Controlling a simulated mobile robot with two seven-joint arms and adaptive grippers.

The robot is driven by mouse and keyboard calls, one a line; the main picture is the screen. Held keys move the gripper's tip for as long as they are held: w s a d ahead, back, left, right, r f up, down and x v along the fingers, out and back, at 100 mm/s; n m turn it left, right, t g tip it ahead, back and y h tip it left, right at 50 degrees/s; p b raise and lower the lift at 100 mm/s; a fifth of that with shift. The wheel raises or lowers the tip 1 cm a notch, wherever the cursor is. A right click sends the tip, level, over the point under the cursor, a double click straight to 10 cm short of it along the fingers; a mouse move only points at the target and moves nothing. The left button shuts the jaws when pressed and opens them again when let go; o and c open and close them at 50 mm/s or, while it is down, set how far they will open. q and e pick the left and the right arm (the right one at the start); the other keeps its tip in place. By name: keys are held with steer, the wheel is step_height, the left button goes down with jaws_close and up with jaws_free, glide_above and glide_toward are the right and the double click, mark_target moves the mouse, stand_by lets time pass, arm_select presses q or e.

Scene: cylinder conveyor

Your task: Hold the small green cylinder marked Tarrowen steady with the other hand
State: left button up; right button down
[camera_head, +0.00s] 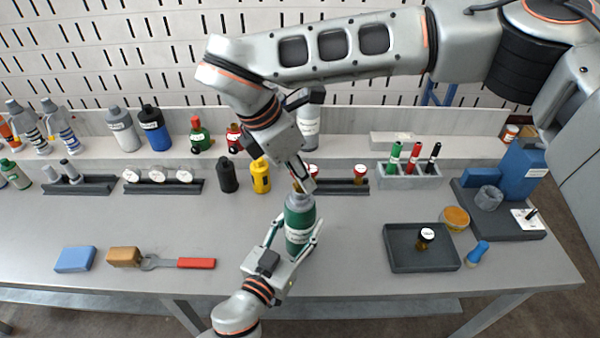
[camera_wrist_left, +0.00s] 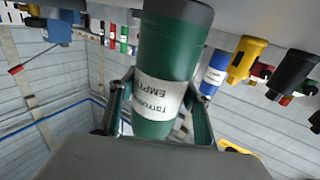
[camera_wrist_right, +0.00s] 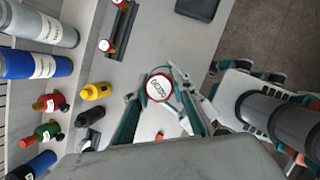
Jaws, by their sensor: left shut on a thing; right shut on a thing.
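The green cylinder (camera_head: 300,219) stands upright near the table's front middle. Its white label, reading Tarrowen and EMPTY, shows upside down in the left wrist view (camera_wrist_left: 158,92). My left gripper (camera_head: 294,232) is shut around its body, one finger on each side. My right gripper (camera_head: 303,183) is just above the cylinder's top, pointing down. It is shut on a small vial, whose red-rimmed white cap (camera_wrist_right: 158,88) shows between the fingers in the right wrist view. In the head view the fingers mostly hide the vial. I cannot tell whether it touches the cylinder.
A dark tray (camera_head: 400,262) with a black-capped vial (camera_head: 427,236) lies to the right. A blue block (camera_head: 75,260), a brown block (camera_head: 123,257) and a red-handled tool (camera_head: 195,263) lie to the left. Racks and bottles line the back.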

steer(key=m+g, duration=0.1)
steer(key=m, duration=0.1)
steer(key=m+g, duration=0.1)
steer(key=m, duration=0.2)
steer(key=shift+m+h, duration=0.3)
steer(key=m+g, duration=0.1)
steer(key=m, duration=0.2)
steer(key=m+g, duration=0.1)
steer(key=m, duration=0.2)
steer(key=shift+y, duration=0.4)
steer(key=shift+g, duration=0.3)
steer(key=c, duration=1.8)
jaws_free()
